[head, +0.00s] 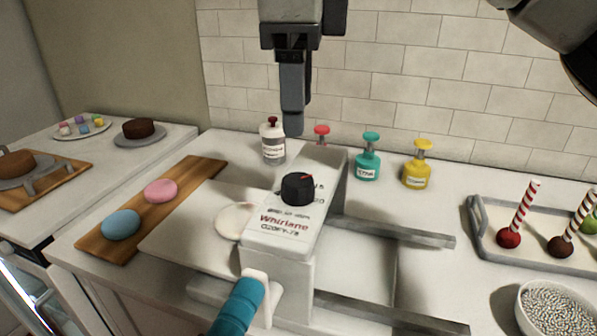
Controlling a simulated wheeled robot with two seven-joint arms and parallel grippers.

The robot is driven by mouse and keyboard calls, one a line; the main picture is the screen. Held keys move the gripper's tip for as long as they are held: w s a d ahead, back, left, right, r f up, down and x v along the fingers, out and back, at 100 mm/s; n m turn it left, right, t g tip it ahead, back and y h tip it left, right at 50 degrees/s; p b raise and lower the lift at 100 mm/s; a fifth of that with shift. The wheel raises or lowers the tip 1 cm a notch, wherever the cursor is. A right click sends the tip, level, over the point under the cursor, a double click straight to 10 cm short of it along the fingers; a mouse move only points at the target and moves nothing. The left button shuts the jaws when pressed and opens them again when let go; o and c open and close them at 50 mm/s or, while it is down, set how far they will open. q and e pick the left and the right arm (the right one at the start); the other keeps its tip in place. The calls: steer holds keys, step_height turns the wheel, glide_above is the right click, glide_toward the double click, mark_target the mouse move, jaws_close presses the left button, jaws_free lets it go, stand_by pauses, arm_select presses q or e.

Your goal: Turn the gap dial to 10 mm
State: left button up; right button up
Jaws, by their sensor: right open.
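The black gap dial (297,189) sits on top of the white Whirlane machine (281,238). A small red mark shows at the dial's far rim, slightly right of its middle. My left gripper is not in view.
A teal handle (238,308) sticks out at the machine's front. Metal rails (395,232) extend right. A white bottle (272,143), a teal dispenser (368,160) and a yellow dispenser (417,168) stand behind. A board (186,200) with pink and blue cakes lies left; a tray (477,222) stands right.

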mark_target(299, 179)
steer(key=f, duration=0.6)
steer(key=w+f, duration=0.1)
steer(key=f, duration=0.3)
steer(key=shift+f, duration=0.1)
steer(key=c, duration=1)
